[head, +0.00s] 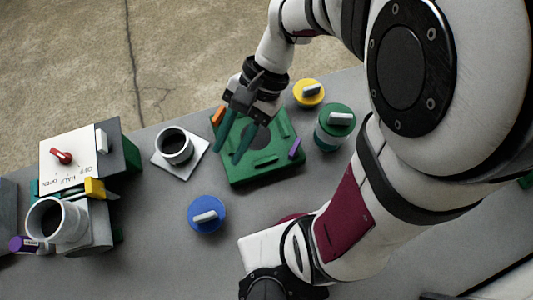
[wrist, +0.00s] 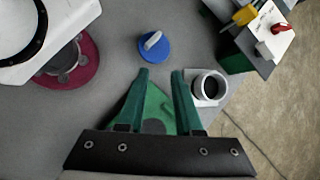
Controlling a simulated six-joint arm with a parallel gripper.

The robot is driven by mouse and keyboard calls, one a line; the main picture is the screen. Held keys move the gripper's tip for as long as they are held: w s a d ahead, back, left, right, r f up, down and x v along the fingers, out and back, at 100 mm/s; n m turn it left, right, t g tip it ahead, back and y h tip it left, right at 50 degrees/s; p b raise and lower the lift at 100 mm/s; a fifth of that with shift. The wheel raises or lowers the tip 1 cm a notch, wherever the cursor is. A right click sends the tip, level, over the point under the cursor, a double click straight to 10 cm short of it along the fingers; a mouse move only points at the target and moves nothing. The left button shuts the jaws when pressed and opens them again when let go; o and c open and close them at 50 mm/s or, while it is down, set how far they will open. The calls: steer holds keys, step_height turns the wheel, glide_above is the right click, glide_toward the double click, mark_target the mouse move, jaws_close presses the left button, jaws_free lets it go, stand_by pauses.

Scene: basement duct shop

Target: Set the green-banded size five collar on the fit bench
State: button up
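My gripper (head: 229,155) hangs over the left part of a green block with a dark round middle (head: 279,163), with its two teal fingers apart and nothing between them. The block shows between the fingers in the wrist view (wrist: 154,103). I see no readable size mark, and cannot tell which part is the size five collar.
A blue disc with a white handle (head: 206,214) lies in front of the block, and a yellow one (head: 308,92) behind it. At left stand a box with a red lever (head: 61,156) and a wide white pipe piece (head: 56,220). The table between blue disc and pipe is clear.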

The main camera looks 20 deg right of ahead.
steer(key=s+d+r+n+t+h, duration=0.1)
steer(key=s+d+n+h, duration=0.3)
steer(key=s, duration=0.4)
steer(key=shift+d+r+t+h, duration=0.25)
steer(key=shift+t+h, duration=0.15)
steer(key=shift+t, duration=0.5)
